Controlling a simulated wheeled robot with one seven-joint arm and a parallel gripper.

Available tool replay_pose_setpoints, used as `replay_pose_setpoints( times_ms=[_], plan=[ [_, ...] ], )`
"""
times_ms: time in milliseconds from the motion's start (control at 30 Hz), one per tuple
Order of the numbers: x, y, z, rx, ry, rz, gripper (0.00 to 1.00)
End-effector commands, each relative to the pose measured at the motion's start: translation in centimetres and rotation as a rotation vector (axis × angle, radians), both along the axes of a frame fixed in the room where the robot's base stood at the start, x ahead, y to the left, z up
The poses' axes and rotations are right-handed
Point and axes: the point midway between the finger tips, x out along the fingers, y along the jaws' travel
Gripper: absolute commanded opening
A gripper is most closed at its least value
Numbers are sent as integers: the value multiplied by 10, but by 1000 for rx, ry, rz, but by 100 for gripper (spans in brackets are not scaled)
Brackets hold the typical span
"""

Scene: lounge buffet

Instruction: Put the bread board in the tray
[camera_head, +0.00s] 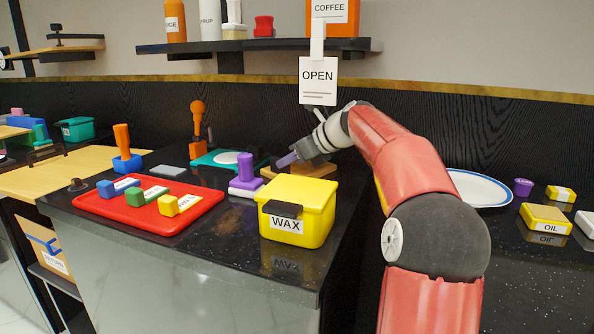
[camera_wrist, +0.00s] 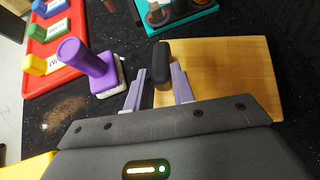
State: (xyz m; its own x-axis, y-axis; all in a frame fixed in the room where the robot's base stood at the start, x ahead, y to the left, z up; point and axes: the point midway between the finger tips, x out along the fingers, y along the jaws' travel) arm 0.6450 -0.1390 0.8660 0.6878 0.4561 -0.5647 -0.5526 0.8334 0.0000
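The bread board (camera_wrist: 232,80) is a flat light-wood board with a dark handle (camera_wrist: 162,66), seen in the wrist view. In the head view the board (camera_head: 318,170) shows partly behind the yellow wax box. My gripper (camera_wrist: 159,88) is open, its two purple fingers on either side of the handle's near end, with gaps visible. In the head view my gripper (camera_head: 287,159) is low over the board, its fingertips partly hard to make out. The red tray (camera_head: 128,213) lies to the left on the black counter and holds blue, green and yellow labelled blocks. Its edge shows in the wrist view (camera_wrist: 36,88).
A purple stamp-like object (camera_head: 245,180) stands between tray and board. The yellow wax box (camera_head: 310,205) is in front of the board. A white plate (camera_head: 478,190) is at right.

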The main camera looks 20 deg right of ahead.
Motion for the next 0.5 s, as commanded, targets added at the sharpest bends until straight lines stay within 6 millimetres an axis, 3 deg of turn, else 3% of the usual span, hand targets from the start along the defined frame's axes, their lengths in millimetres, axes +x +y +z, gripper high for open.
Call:
replay_pose_setpoints(
  times_ms=[33,167,500],
  plan=[
    [0,0,0,0,0,0,18],
    [0,0,0,0,0,0,1],
    [0,0,1,-1,-2,0,0]
  ],
)
